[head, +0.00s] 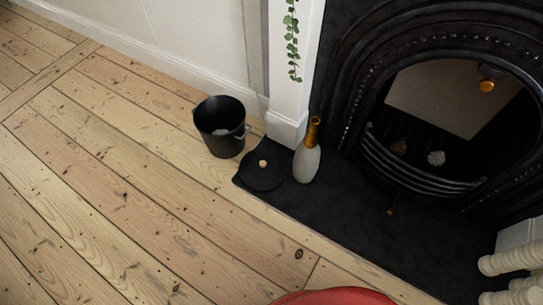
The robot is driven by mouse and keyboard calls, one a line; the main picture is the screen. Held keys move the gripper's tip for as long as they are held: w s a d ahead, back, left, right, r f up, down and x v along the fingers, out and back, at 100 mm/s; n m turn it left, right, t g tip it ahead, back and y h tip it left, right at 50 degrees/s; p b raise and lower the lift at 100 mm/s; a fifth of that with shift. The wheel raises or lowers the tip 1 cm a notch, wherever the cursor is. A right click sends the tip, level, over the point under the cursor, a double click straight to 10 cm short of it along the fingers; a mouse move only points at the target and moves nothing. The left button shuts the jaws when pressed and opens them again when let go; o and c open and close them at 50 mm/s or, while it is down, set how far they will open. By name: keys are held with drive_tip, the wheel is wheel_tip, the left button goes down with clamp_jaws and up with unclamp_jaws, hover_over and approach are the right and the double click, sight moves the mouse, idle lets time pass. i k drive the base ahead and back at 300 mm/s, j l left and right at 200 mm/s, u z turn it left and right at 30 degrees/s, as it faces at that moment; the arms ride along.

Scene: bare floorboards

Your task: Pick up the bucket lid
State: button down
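The bucket lid (262,179) is a flat black disc with a small light round knob. It lies on the dark hearth slab near the slab's left corner, and its edge is hard to tell from the slab. The black bucket (220,128) stands upright and open on the floorboards, just behind and left of the lid, with something pale inside. My gripper is not in the head view.
A grey vase with a golden neck (308,160) stands on the hearth (350,220), close to the right of the lid. The black fireplace (370,110) rises behind. A red rounded thing (335,297) shows at the bottom edge. Floorboards (120,190) on the left are clear.

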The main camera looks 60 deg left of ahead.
sight(260, 169)
drive_tip(key=u, duration=2.5)
drive_tip(key=z, duration=0.35)
drive_tip(key=i+j+z, duration=0.1)
drive_tip(key=j+z, duration=0.15)
drive_tip(key=z, duration=0.2)
drive_tip(key=i+j+z, duration=0.1)
drive_tip(key=j+z, duration=0.2)
drive_tip(key=z, duration=0.2)
drive_tip(key=j+z, duration=0.55)
drive_tip(key=j, duration=0.4)
drive_tip(key=k+j+z, duration=0.1)
drive_tip(key=j, duration=0.35)
drive_tip(key=j+z, duration=0.1)
drive_tip(key=j, duration=0.4)
drive_tip(key=k, duration=0.05)
